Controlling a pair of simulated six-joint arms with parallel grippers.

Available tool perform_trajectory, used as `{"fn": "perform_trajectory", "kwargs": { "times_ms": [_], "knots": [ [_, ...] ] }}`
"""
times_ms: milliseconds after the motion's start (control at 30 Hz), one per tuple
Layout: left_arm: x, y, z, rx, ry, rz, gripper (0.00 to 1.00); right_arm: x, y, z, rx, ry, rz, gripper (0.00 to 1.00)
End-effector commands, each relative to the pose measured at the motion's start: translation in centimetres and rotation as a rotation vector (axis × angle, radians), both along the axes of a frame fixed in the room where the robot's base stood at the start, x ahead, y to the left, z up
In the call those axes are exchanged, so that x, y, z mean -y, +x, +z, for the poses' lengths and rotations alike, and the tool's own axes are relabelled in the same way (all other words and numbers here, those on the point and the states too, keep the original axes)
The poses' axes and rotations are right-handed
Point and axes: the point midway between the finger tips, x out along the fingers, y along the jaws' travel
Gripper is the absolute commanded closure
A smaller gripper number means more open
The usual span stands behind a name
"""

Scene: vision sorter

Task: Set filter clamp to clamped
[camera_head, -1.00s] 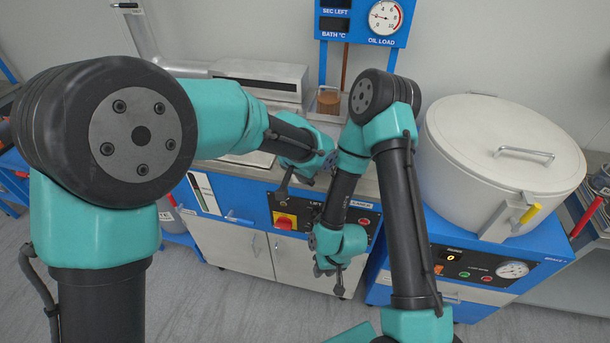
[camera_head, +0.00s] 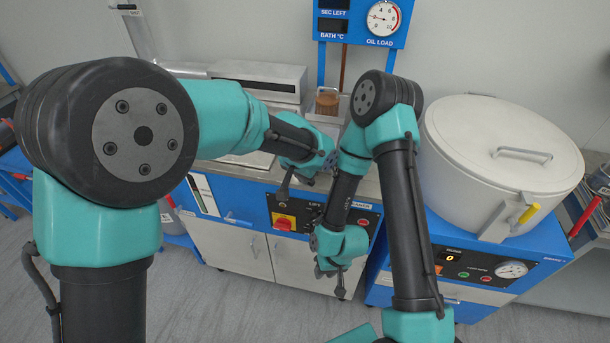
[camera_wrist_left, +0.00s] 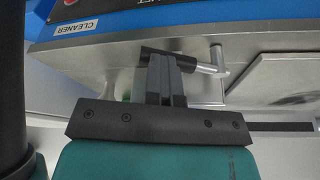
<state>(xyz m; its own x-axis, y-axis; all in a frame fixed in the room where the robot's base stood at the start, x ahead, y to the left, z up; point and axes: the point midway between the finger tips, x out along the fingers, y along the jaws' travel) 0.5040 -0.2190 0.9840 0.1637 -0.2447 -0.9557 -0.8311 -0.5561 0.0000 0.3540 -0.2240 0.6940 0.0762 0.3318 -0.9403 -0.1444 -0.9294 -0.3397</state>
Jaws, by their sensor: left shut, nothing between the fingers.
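A lever with a black grip (camera_wrist_left: 188,63) and a bright metal rod (camera_wrist_left: 215,62) shows in the left wrist view, on the metal top beside the CLEANER label. I take it for the filter clamp, but no label on it confirms this. My left gripper (camera_wrist_left: 160,78) is shut and empty, its fingers overlapping the black grip; I cannot tell whether they touch it. In the head view my left gripper (camera_head: 284,188) is at the front edge of the blue cabinet, and my arms hide the lever. My right gripper (camera_head: 331,273) hangs before the cabinet doors; its jaw opening is unclear.
A big white lidded drum (camera_head: 490,150) with a yellow-handled latch (camera_head: 530,213) stands at the right. The cabinet front has a red and yellow switch (camera_head: 284,222). A gauge panel (camera_head: 383,18) is at the back. The floor in front is free.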

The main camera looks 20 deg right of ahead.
Motion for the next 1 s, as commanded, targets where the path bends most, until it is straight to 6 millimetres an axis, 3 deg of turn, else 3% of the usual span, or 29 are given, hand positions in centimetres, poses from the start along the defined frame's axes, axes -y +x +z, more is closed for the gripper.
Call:
{"fn": "perform_trajectory", "kwargs": {
  "times_ms": [1000],
  "knots": [
    [-0.78, -0.49, 0.17, -0.001, 0.002, 0.0, 1.0, 0.0, 0.0, 0.0, 0.0, 0.0, 0.0, 0.7]
  ]
}}
